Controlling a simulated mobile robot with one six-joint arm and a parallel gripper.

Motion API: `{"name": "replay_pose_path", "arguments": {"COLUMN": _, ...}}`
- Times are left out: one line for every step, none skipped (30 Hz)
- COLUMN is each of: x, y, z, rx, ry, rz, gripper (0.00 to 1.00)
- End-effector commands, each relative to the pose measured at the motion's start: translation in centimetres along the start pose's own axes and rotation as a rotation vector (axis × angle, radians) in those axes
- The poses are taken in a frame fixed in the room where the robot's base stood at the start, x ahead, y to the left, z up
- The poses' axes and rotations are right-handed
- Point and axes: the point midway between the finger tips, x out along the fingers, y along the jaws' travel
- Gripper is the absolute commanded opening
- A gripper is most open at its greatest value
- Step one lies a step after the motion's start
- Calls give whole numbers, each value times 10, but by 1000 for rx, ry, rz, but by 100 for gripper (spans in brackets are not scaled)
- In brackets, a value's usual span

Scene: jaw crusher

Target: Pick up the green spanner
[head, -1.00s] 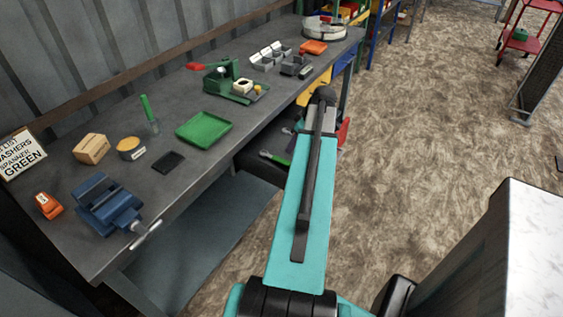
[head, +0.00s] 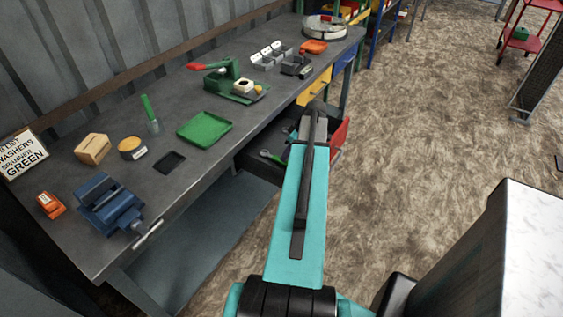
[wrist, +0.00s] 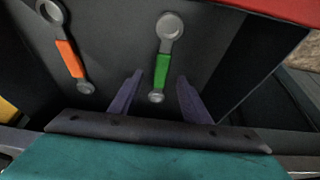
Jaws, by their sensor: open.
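The green spanner (wrist: 162,62), grey-ended with a green handle, lies flat on the dark floor of the open drawer (wrist: 120,30), ring end away from me. My gripper (wrist: 160,76) is open and empty. In the wrist view its two purple fingers stand left and right of the spanner's handle, apart from it. The height between fingers and spanner is hard to tell. An orange-handled spanner (wrist: 67,52) lies to the left in the same drawer. In the head view my arm hides much of the drawer and my gripper.
The red drawer front (head: 340,137) stands out from the workbench (head: 75,245), which is close on the left. On the bench are a blue vise (head: 108,203), a green tray (head: 205,129) and a sign reading "SPANNER GREEN" (head: 25,153).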

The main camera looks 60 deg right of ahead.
Motion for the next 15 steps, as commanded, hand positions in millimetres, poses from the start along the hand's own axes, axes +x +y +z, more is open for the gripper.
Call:
{"name": "replay_pose_path", "arguments": {"x": 0, "y": 0, "z": 0, "rx": 0, "ry": 0, "rz": 0, "gripper": 43}}
{"name": "replay_pose_path", "arguments": {"x": 1, "y": 0, "z": 0, "rx": 0, "ry": 0, "rz": 0, "gripper": 43}}
{"name": "replay_pose_path", "arguments": {"x": 2, "y": 0, "z": -1, "rx": 0, "ry": 0, "rz": 0, "gripper": 43}}
{"name": "replay_pose_path", "arguments": {"x": 3, "y": 0, "z": -1, "rx": 0, "ry": 0, "rz": 0, "gripper": 43}}
{"name": "replay_pose_path", "arguments": {"x": 4, "y": 0, "z": -1, "rx": 0, "ry": 0, "rz": 0, "gripper": 43}}
{"name": "replay_pose_path", "arguments": {"x": 7, "y": 0, "z": -2, "rx": 0, "ry": 0, "rz": 0, "gripper": 43}}
{"name": "replay_pose_path", "arguments": {"x": 8, "y": -1, "z": -2, "rx": 0, "ry": 0, "rz": -1, "gripper": 43}}
{"name": "replay_pose_path", "arguments": {"x": 11, "y": -1, "z": -3, "rx": 0, "ry": 0, "rz": -1, "gripper": 43}}
{"name": "replay_pose_path", "arguments": {"x": 14, "y": -2, "z": -3, "rx": 0, "ry": -1, "rz": -2, "gripper": 43}}
{"name": "replay_pose_path", "arguments": {"x": 17, "y": -2, "z": -4, "rx": 0, "ry": -1, "rz": -2, "gripper": 43}}
{"name": "replay_pose_path", "arguments": {"x": 20, "y": -2, "z": -4, "rx": 0, "ry": -1, "rz": -1, "gripper": 43}}
{"name": "replay_pose_path", "arguments": {"x": 24, "y": -2, "z": -5, "rx": 0, "ry": -1, "rz": -1, "gripper": 43}}
{"name": "replay_pose_path", "arguments": {"x": 26, "y": -3, "z": -6, "rx": 0, "ry": -1, "rz": -2, "gripper": 43}}
{"name": "replay_pose_path", "arguments": {"x": 30, "y": -3, "z": -6, "rx": 0, "ry": -1, "rz": -2, "gripper": 43}}
{"name": "replay_pose_path", "arguments": {"x": 35, "y": -3, "z": -6, "rx": 0, "ry": -1, "rz": -2, "gripper": 43}}
